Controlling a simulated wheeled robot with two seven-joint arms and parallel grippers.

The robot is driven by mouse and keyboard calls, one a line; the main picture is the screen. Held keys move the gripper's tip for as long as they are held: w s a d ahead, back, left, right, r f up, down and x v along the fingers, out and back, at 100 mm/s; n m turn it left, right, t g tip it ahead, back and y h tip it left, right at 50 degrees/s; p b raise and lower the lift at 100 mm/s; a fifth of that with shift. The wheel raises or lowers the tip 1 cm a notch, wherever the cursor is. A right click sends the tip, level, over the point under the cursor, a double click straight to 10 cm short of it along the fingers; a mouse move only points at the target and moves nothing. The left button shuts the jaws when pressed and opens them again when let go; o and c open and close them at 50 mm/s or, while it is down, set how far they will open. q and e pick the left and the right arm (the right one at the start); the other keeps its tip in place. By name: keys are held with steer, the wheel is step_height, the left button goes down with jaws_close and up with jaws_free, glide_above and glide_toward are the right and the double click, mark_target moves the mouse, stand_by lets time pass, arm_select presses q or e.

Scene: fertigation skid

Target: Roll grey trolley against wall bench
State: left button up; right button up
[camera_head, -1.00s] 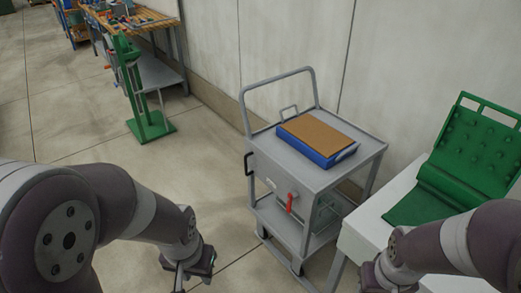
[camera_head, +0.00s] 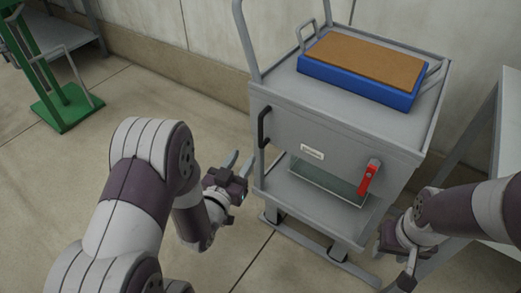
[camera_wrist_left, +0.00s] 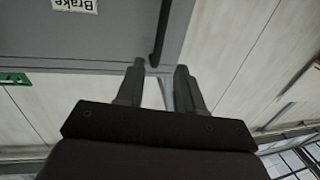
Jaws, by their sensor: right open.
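The grey trolley (camera_head: 285,131) stands close to the wall in the head view, with a blue tray (camera_head: 360,84) with a brown top on its upper shelf. Its front panel carries a black handle (camera_head: 263,128), a white label (camera_head: 312,152) and a red lever (camera_head: 369,177). My left gripper (camera_head: 240,165) is open and empty, just left of the black handle. In the left wrist view the open fingers (camera_wrist_left: 160,88) point at the panel edge by the black handle (camera_wrist_left: 160,32); the label reads "Brake" (camera_wrist_left: 75,5). My right gripper (camera_head: 402,262) is at the trolley's lower right; its fingers are partly hidden.
A white bench (camera_head: 508,125) stands at the right, beside the trolley. A green stand (camera_head: 68,108) is at the far left on the floor. The pale wall (camera_head: 160,20) runs behind. Floor left of the trolley is clear.

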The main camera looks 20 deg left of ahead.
mark_target(260, 131)
arm_select(q)
steer(key=w+b, duration=0.1)
steer(key=w, duration=0.3)
steer(key=w+d, duration=0.1)
steer(key=w, duration=0.3)
steer(key=w+d+b, duration=0.1)
steer(key=w, duration=0.3)
steer(key=shift+r+b, duration=0.15)
steer(key=shift+b, duration=0.15)
jaws_close()
